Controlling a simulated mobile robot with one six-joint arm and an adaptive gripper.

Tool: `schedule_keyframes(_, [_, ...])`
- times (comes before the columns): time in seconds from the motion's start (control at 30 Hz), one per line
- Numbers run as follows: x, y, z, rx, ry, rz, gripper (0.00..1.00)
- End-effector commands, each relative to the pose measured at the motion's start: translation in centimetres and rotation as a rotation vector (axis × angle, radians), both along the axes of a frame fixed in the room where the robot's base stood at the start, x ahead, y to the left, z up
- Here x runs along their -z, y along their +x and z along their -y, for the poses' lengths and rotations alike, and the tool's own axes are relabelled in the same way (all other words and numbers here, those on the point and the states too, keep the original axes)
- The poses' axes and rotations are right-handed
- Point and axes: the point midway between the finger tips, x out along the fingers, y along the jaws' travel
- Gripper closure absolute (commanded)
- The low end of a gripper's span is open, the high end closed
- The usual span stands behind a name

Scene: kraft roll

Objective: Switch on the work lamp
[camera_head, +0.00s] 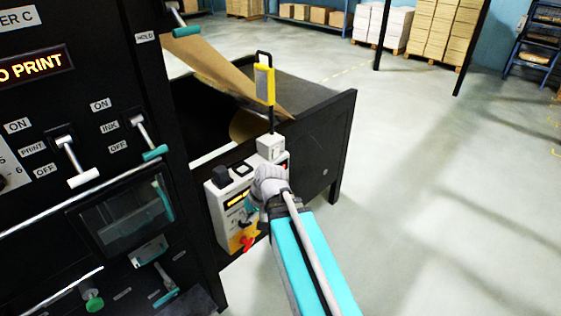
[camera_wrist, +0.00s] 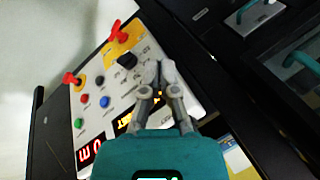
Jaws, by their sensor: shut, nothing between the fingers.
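The work lamp (camera_head: 264,84) is a yellow block with a grey face and a black hook on top. It stands on a black post with a light grey block (camera_head: 270,147) at its foot, on top of a white control box (camera_head: 217,205). I cannot tell whether it is lit. My gripper (camera_wrist: 163,72) is shut and empty, its fingertips over the white panel (camera_wrist: 150,45) in the wrist view, close to a black knob (camera_wrist: 127,61). In the head view my arm hides part of the box front. The lamp is not in the wrist view.
The panel also bears a red switch on a yellow plate (camera_wrist: 118,32), another red switch (camera_wrist: 71,79), several coloured buttons and lit displays. A tall black machine with levers (camera_head: 75,165) stands on the left. Brown paper (camera_head: 215,70) runs behind. Floor at right is clear (camera_head: 450,200).

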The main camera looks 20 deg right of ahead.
Motion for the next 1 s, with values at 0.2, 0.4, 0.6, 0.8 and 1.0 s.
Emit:
schedule_keyframes(0.2, [2.1, 3.9, 2.9, 0.158, 0.274, 0.157, 1.00])
schedule_keyframes(0.4, [1.8, 6.8, 7.2, 0.320, 0.512, 0.317, 1.00])
schedule_keyframes(0.6, [0.9, 8.7, 13.4, 0.494, 0.737, 0.489, 1.00])
schedule_keyframes(0.8, [-0.2, 9.1, 20.4, 0.660, 0.931, 0.653, 1.00])
schedule_keyframes(1.0, [-1.1, 8.5, 25.2, 0.763, 1.054, 0.756, 1.00])
